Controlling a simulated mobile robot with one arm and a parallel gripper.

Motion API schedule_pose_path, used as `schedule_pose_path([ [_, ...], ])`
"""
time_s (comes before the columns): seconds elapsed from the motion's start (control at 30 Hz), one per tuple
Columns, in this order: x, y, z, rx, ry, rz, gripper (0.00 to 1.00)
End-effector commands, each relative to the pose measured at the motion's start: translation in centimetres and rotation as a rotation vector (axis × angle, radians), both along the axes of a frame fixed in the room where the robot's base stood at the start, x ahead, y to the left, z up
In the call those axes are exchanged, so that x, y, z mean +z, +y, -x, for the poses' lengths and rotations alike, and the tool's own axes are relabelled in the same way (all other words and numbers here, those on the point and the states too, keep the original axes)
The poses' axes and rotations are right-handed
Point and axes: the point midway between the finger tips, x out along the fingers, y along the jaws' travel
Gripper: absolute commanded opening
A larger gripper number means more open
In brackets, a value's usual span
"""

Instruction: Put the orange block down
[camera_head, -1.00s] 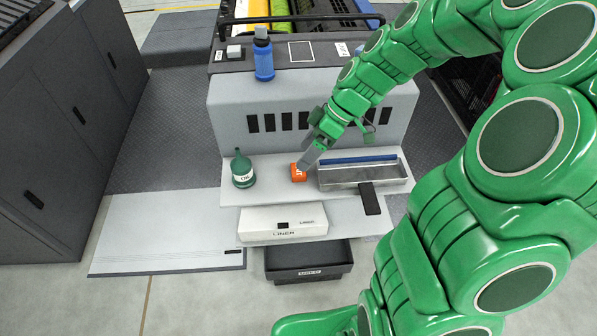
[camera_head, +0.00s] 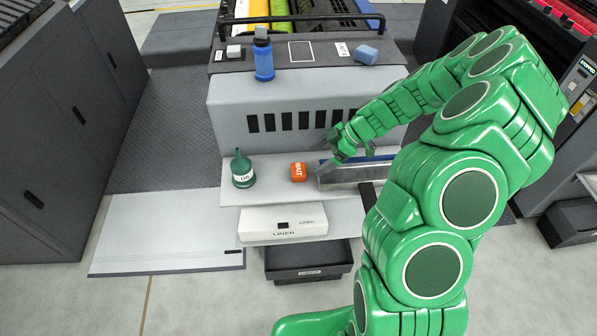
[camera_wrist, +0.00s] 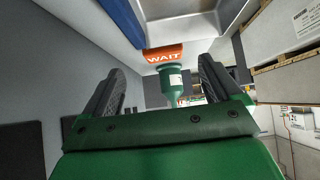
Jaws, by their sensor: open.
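The orange block (camera_head: 298,172), with white lettering, sits on the light grey shelf between the green oil bottle and the metal tray. It also shows in the wrist view (camera_wrist: 176,49), where its lettering reads WAIT. My gripper (camera_wrist: 166,66) is open and empty, its two dark fingers spread apart. In the head view my gripper (camera_head: 329,150) is to the right of the block and behind it, apart from it, near the tray. Its fingertips are hard to make out there.
A green oil bottle (camera_head: 243,170) stands left of the block. The metal tray (camera_head: 345,175) with a blue bar is close to its right, partly hidden by my arm. A white box (camera_head: 283,222) and a black bin (camera_head: 308,262) are below. A blue bottle (camera_head: 263,58) stands on top.

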Motion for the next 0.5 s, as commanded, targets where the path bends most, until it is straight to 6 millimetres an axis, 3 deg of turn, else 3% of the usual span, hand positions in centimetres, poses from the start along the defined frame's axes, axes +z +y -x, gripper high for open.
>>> schedule_pose_path([
  [0.5, -3.3, 4.4, 0.4, 0.001, 0.004, 0.003, 0.92],
])
